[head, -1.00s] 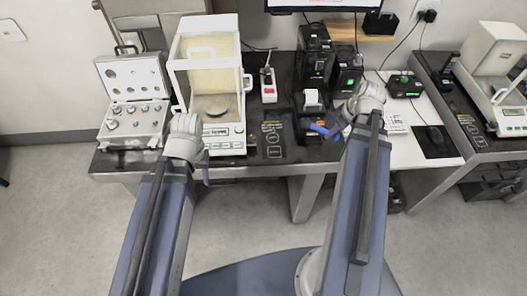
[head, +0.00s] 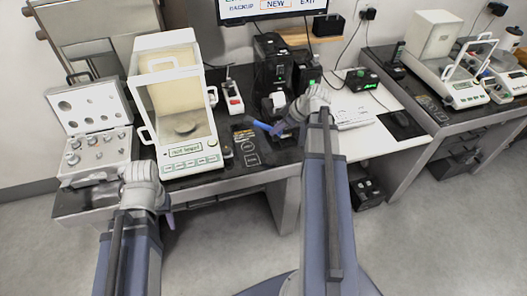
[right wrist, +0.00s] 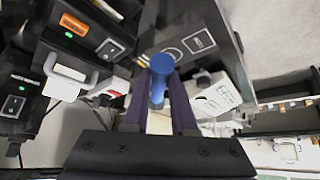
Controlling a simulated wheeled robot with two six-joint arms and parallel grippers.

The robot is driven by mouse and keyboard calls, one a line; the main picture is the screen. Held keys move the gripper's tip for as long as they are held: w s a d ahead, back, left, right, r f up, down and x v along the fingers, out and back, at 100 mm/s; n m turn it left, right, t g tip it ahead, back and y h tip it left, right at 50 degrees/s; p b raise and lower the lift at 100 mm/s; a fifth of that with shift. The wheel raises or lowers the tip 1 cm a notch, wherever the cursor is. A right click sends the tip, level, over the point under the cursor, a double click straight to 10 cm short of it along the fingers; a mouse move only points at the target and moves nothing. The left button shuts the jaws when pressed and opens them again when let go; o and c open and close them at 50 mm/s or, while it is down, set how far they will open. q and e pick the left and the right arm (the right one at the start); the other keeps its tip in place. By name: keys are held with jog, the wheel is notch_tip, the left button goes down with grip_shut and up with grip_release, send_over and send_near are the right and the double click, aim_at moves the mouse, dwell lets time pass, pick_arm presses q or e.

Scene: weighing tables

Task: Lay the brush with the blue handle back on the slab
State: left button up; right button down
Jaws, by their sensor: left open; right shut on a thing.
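The brush's blue handle (head: 262,126) sticks out to the left from my right gripper (head: 284,126), over the dark worktop in front of the small printer. In the right wrist view, the blue handle (right wrist: 160,72) stands between the two fingers of my right gripper (right wrist: 158,100), which is shut on it. The bristle end cannot be made out. The dark slab (head: 236,128) carries white markings and lies right of the glass-doored balance; the brush is at its right. My left gripper (head: 168,208) is open and empty near the table's front edge, below the weight case.
The balance (head: 184,150) stands left of the slab, and an open weight case (head: 97,165) farther left. A keyboard (head: 353,118) lies on the white desk at right.

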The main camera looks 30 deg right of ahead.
aim_at(271, 151)
jog(key=shift+f+b, duration=4.95)
jog(key=shift+f, duration=0.05)
jog(key=shift+f, duration=0.2)
jog(key=c, duration=0.7)
grip_release()
jog(key=shift+r, duration=0.1)
jog(key=shift+r, duration=0.1)
jog(key=shift+s+r+p, duration=0.15)
jog(key=shift+r+p, duration=0.2)
jog(key=shift+r, duration=0.05)
jog(key=shift+p+v, duration=4.65)
jog(key=shift+v, duration=1)
